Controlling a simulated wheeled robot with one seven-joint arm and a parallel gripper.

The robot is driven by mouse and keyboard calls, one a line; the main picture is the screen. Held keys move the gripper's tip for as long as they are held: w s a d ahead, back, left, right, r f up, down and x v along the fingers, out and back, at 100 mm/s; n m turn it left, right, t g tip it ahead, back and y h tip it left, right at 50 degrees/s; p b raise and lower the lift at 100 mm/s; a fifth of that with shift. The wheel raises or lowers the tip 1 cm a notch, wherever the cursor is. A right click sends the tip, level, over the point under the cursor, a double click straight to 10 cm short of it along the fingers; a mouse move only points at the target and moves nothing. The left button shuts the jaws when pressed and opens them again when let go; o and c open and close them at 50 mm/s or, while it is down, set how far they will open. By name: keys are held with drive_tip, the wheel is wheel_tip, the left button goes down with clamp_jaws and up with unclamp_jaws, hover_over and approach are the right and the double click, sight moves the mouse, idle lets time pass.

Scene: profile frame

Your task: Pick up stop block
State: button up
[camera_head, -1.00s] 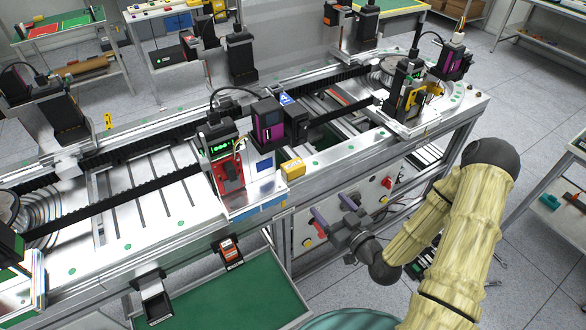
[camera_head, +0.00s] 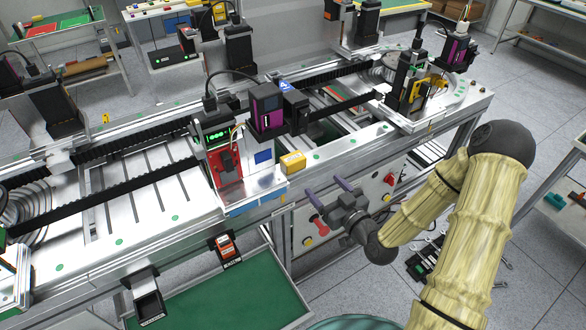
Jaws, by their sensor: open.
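My gripper (camera_head: 327,190) is open and empty, its two purple-grey fingers apart and pointing up and left. It is in front of the conveyor's near side, by the control panel (camera_head: 350,207). I cannot tell for certain which part is the stop block. A small yellow block (camera_head: 292,161) sits on the conveyor's near edge, up and left of my fingertips and apart from them in the picture. A red part (camera_head: 226,166) is mounted on the station left of it. A yellow part (camera_head: 427,89) is on the far right station.
The metal conveyor frame (camera_head: 340,151) runs across the view with black and purple devices (camera_head: 267,107) standing on it. A green-topped surface (camera_head: 230,300) is low in front. Grey floor (camera_head: 540,130) is open at right. A tool tray (camera_head: 430,262) lies below my arm.

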sight(297, 163)
drive_tip(key=b, duration=0.3)
drive_tip(key=shift+w+a+f, duration=0.2)
drive_tip(key=b, duration=0.4)
drive_tip(key=shift+a+f, duration=0.15)
drive_tip(key=shift+a, duration=0.15)
drive_tip(key=p+x, duration=0.1)
drive_tip(key=x, duration=0.6)
drive_tip(key=shift+w+a, duration=0.1)
drive_tip(key=shift+a, duration=0.05)
drive_tip(key=shift+w+a+p, duration=0.35)
drive_tip(key=shift+w, duration=0.05)
drive_tip(key=p+x, duration=0.1)
drive_tip(key=x, duration=0.3)
drive_tip(key=shift+a, duration=0.1)
